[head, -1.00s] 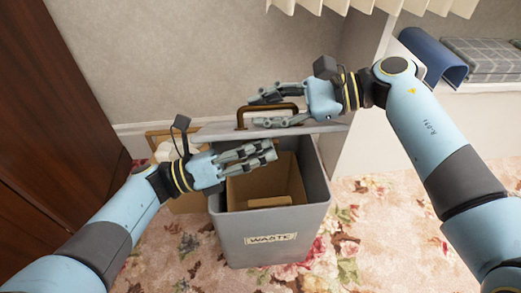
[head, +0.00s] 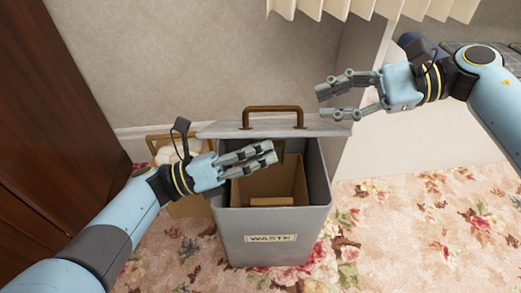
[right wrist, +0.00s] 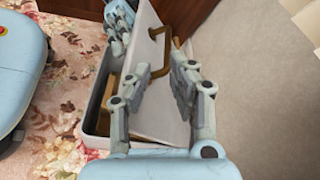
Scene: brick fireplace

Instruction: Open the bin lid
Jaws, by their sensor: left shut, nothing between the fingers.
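The grey waste bin (head: 232,238) stands upright on the carpet, labelled WASTE. Its lid (head: 225,131) is raised at the back, with the brown handle (head: 273,108) on top. The bin's mouth is uncovered. My left gripper (head: 272,152) is shut and empty over the mouth, just in front of the lid; contact cannot be told. My right gripper (head: 322,102) is open and empty, right of the handle and apart from it. In the right wrist view, the lid (right wrist: 168,115) and handle (right wrist: 160,72) show between and beyond the right gripper's fingers (right wrist: 148,72).
Cardboard (head: 285,175) sits inside the bin. A box with white contents (head: 185,207) stands behind left of the bin. A dark wooden cabinet (head: 60,120) is at the left. A pale wall (head: 400,140) rises at the right. Flowered carpet is free at front and right.

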